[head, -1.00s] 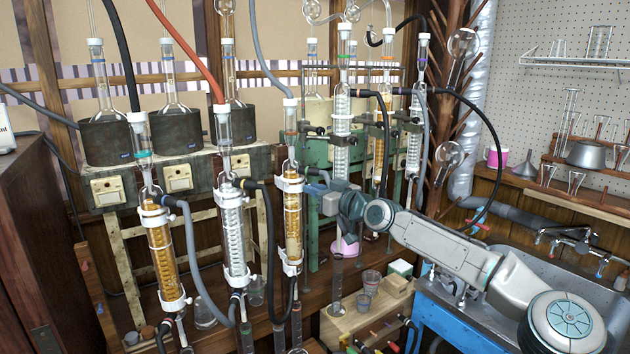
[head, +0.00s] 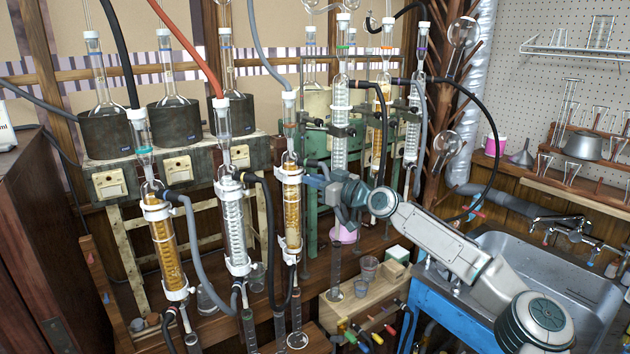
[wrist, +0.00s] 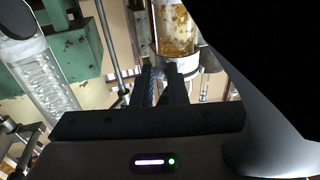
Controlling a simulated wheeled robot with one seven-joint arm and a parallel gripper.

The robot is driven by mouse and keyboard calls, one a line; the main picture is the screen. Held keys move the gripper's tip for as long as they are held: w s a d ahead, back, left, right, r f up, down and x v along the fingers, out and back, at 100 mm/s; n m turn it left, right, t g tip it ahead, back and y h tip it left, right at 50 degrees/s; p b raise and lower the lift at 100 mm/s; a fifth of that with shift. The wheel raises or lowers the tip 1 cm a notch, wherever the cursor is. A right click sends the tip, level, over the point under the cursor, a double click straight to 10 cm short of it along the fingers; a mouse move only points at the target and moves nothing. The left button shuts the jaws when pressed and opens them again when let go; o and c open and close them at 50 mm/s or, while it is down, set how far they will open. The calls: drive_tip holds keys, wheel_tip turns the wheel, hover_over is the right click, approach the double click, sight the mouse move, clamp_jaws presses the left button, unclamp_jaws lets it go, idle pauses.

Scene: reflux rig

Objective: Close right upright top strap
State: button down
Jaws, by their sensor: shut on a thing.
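The right upright (head: 292,226) is a glass column with amber contents, standing to the right of two similar columns. Its white top strap (head: 287,178) wraps the column near the top of the amber part. My gripper (head: 308,183) reaches it from the right at strap height. In the wrist view, the dark fingers (wrist: 165,84) are close together at the white strap (wrist: 187,66), just below the amber glass (wrist: 176,28). My gripper is shut on the strap, at its near side. The fingers hide the held part, and I cannot tell whether its clasp is closed.
A clear middle column (head: 234,230) and an amber left column (head: 165,245) stand to the left. A green frame (head: 312,205) with glass condensers is close behind my gripper. Hoses hang between the columns. A sink (head: 530,265) lies to the right.

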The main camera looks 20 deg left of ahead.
drive_tip(key=c, duration=1.5)
unclamp_jaws()
drive_tip(key=shift+a, duration=0.1)
drive_tip(key=shift+o, duration=0.2)
drive_tip(key=b+v, duration=0.3)
drive_tip(key=v, duration=1.1)
